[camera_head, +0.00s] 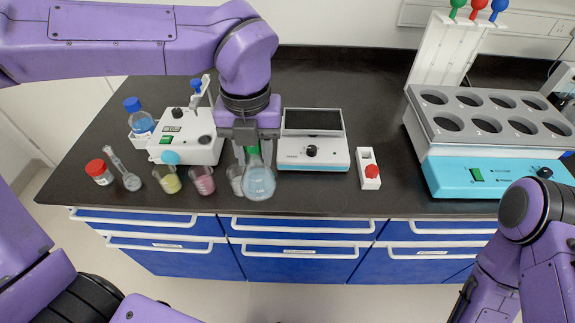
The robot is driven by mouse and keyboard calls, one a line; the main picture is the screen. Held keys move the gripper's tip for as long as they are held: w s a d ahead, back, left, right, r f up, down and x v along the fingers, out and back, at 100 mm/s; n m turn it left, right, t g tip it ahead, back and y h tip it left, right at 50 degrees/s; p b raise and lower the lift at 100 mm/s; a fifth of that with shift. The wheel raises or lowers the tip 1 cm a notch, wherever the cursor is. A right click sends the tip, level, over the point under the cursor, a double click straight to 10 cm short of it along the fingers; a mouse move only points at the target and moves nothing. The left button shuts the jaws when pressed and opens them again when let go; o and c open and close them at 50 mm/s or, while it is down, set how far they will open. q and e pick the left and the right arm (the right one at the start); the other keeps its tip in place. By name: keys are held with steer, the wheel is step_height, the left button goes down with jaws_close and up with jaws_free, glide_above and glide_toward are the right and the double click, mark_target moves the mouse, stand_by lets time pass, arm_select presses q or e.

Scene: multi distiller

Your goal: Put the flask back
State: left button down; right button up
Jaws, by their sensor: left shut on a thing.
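My left gripper (252,143) points down over the front of the bench, left of the picture's middle. It is shut at the neck of a glass flask (259,183) with pale blue liquid. The flask hangs upright or nearly so by the bench's front edge; I cannot tell whether its base touches the bench. Part of its neck is hidden by the fingers, and a green part shows between them. The multi distiller (480,176), white and light blue with several round holes in its grey top, stands at the right. My right gripper is out of view.
Close to the held flask stand a clear flask (236,181), a pink one (203,182) and a yellow one (168,181). A long-necked flask (131,181) and red-capped bottle (99,173) stand farther left. A scale-like device (313,152) and red-button box (369,170) stand right.

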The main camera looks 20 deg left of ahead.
arm_select(q)
steer(key=w+d+f+p, duration=0.1)
steer(key=w+d+f, duration=0.2)
steer(key=w+f, duration=0.3)
step_height(320, 180, down, 4)
steer(key=shift+w+d+f+p, duration=0.15)
steer(key=shift+w+d+p, duration=0.15)
steer(key=shift+w, duration=0.1)
steer(key=shift+f, duration=0.1)
steer(key=c, duration=0.7)
jaws_free()
step_height(320, 180, up, 12)
steer(key=shift+r+b, duration=0.15)
steer(key=shift+b, duration=0.2)
steer(key=shift+d, duration=0.1)
